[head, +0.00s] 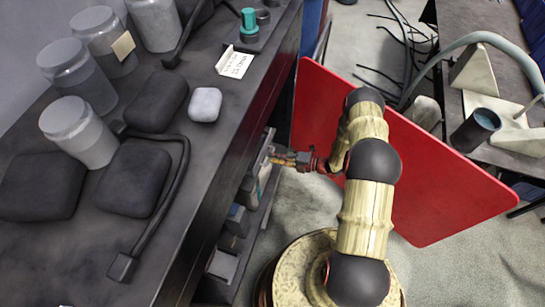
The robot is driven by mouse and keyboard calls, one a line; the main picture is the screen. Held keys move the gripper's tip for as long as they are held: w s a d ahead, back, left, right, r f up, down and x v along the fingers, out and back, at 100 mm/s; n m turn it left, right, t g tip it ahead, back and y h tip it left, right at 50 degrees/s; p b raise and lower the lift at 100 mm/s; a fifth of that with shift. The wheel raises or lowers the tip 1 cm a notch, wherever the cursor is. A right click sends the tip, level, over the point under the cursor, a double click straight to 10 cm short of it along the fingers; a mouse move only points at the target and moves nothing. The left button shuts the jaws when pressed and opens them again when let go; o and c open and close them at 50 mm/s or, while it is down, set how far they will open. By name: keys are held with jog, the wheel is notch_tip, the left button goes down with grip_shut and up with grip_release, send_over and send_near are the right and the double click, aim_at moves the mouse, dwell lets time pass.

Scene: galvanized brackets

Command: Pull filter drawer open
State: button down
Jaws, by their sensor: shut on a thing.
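My gripper (279,157) is at the front of the dark counter, below its top edge, reached in from the right. It is shut on a small part at the front of what looks like the filter drawer (265,148), a narrow pale-edged unit under the counter. The jaws and arm hide part of it, and the grip is too small to see in detail. How far the drawer stands out cannot be told.
A large red panel (455,205) stands out from the counter (225,130) behind my arm. Boxes (222,265) sit below. A bench (490,150) is at right.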

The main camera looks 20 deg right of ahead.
jog(key=f+v, duration=0.2)
jog(key=v, duration=0.9)
jog(key=f+b+v, duration=0.1)
jog(key=f+v, duration=0.1)
jog(key=v, duration=0.9)
jog(key=shift+s+d+f, duration=0.2)
jog(key=shift+d+f, duration=0.15)
jog(key=c, duration=2)
grip_release()
jog(key=shift+o, duration=0.2)
jog(key=v, duration=0.7)
jog(key=shift+d, duration=0.2)
jog(key=shift+s+r, duration=0.1)
jog(key=shift+s, duration=0.05)
